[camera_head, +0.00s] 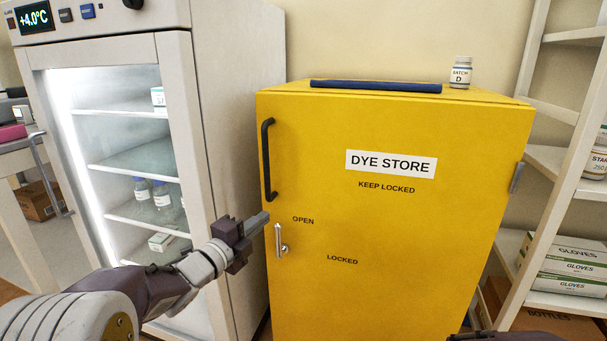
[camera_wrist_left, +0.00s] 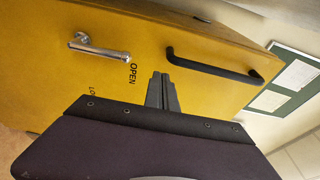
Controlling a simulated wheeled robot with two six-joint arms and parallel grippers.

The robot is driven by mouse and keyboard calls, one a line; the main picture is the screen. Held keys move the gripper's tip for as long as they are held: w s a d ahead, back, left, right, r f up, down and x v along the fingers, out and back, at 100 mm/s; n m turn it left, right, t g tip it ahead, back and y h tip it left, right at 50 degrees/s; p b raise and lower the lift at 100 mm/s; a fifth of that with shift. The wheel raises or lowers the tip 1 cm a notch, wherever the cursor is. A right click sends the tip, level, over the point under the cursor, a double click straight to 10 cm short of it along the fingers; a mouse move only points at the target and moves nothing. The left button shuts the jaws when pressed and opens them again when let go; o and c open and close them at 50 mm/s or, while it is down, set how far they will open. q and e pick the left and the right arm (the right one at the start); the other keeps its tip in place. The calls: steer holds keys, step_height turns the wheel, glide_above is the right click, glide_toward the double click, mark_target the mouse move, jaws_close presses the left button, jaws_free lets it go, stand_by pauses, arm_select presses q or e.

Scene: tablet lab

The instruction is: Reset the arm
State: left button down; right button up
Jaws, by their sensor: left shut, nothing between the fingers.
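My left gripper (camera_head: 264,218) is shut and empty, in front of the yellow dye store cabinet's left edge. Its closed fingers also show in the left wrist view (camera_wrist_left: 162,90). The cabinet (camera_head: 400,235) stands with its door shut. The lever also shows in the left wrist view (camera_wrist_left: 98,48), apart from the fingers. A black door handle (camera_head: 267,160) is above my gripper.
A lit glass-door fridge (camera_head: 125,150) stands close on the left, behind my left arm. A blue bar (camera_head: 375,87) and a Batch D jar (camera_head: 461,72) are on the cabinet top. Shelves with glove boxes (camera_head: 575,268) stand at the right.

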arm_select(q)
steer(key=s+a+f+n+g+y+p, duration=0.2)
steer(key=s+f+n+g+y+p, duration=0.2)
steer(key=s+f+n+g+y, duration=0.6)
steer(key=s+f+n+g+h, duration=0.1)
steer(key=s+f+n+g, duration=0.2)
steer(key=s+f+n, duration=0.45)
steer(key=s+f+n+g+h, duration=0.2)
steer(key=s+f+n, duration=0.25)
steer(key=s, duration=0.55)
step_height(320, 180, up, 38)
steer(key=n+p, duration=0.1)
steer(key=p, duration=3.6)
steer(key=shift+w+a, duration=0.2)
steer(key=shift+a, duration=0.15)
arm_select(e)
step_height(320, 180, up, 44)
arm_select(q)
steer(key=shift+r, duration=0.1)
arm_select(e)
steer(key=shift+r, duration=0.1)
